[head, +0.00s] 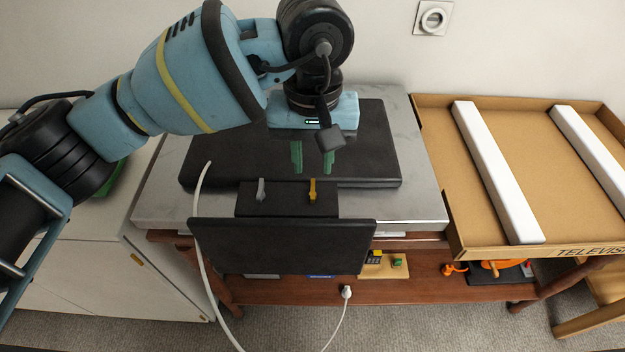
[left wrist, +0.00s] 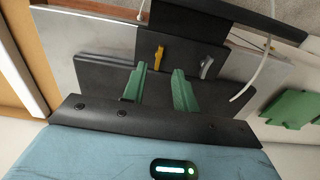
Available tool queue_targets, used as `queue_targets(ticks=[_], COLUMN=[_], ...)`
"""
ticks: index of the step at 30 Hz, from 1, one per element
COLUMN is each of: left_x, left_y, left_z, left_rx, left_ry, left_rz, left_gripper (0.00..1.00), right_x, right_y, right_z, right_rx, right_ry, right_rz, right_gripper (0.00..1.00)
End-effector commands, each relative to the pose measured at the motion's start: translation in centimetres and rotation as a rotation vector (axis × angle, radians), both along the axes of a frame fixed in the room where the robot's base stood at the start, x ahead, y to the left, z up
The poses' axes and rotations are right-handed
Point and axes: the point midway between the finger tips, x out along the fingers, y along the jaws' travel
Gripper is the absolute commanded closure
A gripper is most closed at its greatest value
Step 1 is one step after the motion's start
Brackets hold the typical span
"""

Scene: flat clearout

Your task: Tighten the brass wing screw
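The brass wing screw (head: 312,190) stands in a black block (head: 285,204), to the right of a grey wing screw (head: 261,190). In the left wrist view the brass screw (left wrist: 158,56) lies just beyond the fingertips, between their lines, with the grey screw (left wrist: 206,66) right of it. My left gripper (head: 312,168) has green fingers, set apart with nothing between them. It is over the dark slab, behind the brass screw in the head view and apart from it. The fingers also show in the left wrist view (left wrist: 159,73). My right gripper is not in view.
The black slab (head: 215,172) lies on a grey marbled tabletop (head: 160,205). A black panel (head: 280,248) joins the block at the front. A white cable (head: 200,210) hangs at left. A cardboard box (head: 434,150) with white bars stands at right. A shelf below holds small items.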

Motion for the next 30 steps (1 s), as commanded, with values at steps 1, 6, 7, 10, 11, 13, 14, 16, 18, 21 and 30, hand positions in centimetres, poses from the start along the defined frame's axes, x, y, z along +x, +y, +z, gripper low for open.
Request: queue_targets(ticks=[1,6,7,10,11,13,14,16,18,21,30], left_x=[0.0,0.0,-0.1,-0.1,-0.1,0.0,0.0,0.0,0.0,0.0,0.0], left_y=[0.1,0.1,0.1,0.1,0.1,0.1,0.0,0.0,0.0,0.0,0.0], left_z=[-0.6,-3.0,-3.5,-4.9,-5.3,-6.1,-6.4,-6.9,-7.2,-7.3,-7.3], left_rx=[0.001,0.001,0.001,0.0,0.0,0.0,-0.001,-0.001,-0.001,0.0,-0.001], left_ry=[0.003,0.003,0.004,0.003,0.004,0.002,0.002,0.002,0.001,0.0,0.0], left_rz=[0.001,0.001,0.001,0.0,0.001,0.002,0.002,0.002,0.002,0.001,0.001], left_gripper=[0.71,0.71,0.71,0.71,0.71,0.71,0.71,0.71,0.71,0.71,0.85], right_x=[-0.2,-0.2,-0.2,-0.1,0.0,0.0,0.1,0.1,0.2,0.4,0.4], right_y=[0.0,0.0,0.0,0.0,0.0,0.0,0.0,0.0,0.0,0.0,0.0], right_z=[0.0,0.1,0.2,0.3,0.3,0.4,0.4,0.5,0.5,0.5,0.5], right_rx=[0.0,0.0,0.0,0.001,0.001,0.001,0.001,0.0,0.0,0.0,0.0], right_ry=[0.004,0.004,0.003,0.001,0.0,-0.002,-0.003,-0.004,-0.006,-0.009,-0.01], right_rz=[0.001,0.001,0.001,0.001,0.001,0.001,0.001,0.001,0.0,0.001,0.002], right_gripper=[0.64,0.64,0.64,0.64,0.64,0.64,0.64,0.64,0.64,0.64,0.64])
